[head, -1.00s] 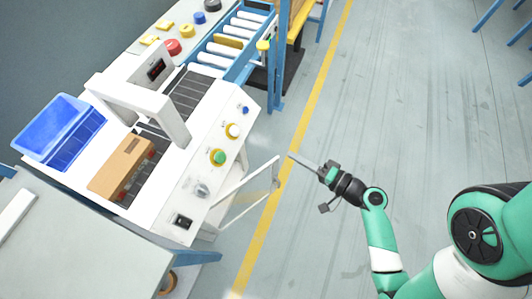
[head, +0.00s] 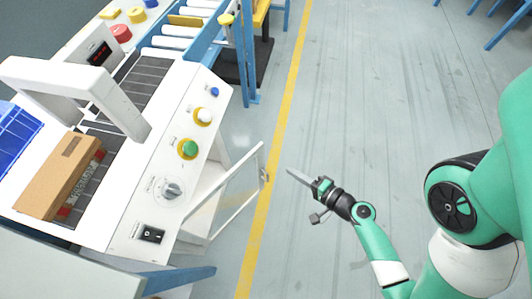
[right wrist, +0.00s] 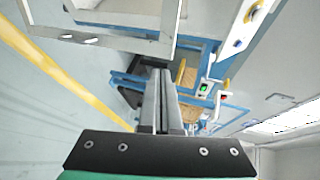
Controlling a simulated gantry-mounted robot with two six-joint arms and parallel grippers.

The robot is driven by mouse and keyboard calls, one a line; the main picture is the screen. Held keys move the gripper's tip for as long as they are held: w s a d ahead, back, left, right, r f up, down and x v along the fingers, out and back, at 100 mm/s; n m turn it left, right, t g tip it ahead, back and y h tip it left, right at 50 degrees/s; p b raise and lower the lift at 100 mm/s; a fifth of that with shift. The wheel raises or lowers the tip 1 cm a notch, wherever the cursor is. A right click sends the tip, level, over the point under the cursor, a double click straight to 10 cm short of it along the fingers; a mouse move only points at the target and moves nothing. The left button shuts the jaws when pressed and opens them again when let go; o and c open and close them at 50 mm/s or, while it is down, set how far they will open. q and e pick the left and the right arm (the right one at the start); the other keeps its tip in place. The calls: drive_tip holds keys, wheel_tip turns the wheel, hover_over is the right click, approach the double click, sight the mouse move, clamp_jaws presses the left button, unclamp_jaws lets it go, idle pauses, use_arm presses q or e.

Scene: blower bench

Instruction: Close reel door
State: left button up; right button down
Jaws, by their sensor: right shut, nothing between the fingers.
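The reel door (head: 228,205) is a white frame with a clear pane, standing open from the lower front of the white machine. Its free edge points right, over the yellow floor line. My right gripper (head: 290,172) is just right of that free edge in the head view, with a small gap in the picture. It is shut and empty, its thin fingers pointing left toward the door. In the right wrist view, the shut fingers (right wrist: 160,80) are in the middle and the white door frame (right wrist: 105,38) crosses the top. My left gripper is not in view.
The white machine (head: 120,225) has a sloped panel with buttons, a knob and a switch. A cardboard box (head: 50,180) lies on its conveyor, beside a blue crate (head: 15,140). A blue-framed roller conveyor (head: 215,45) stands behind.

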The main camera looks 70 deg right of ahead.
drive_tip(key=p, duration=0.3)
approach(258, 150)
drive_tip(key=x, duration=0.5)
drive_tip(key=shift+w+d+f, duration=0.1)
drive_tip(key=shift+d+f, duration=0.1)
drive_tip(key=shift+f, duration=0.05)
drive_tip(key=shift+w+d+f+p, duration=0.1)
drive_tip(key=shift+w+d+p, duration=0.2)
drive_tip(key=shift+w, duration=0.2)
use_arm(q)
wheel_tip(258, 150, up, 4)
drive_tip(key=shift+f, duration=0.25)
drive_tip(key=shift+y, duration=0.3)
use_arm(e)
drive_tip(key=shift+a, duration=0.1)
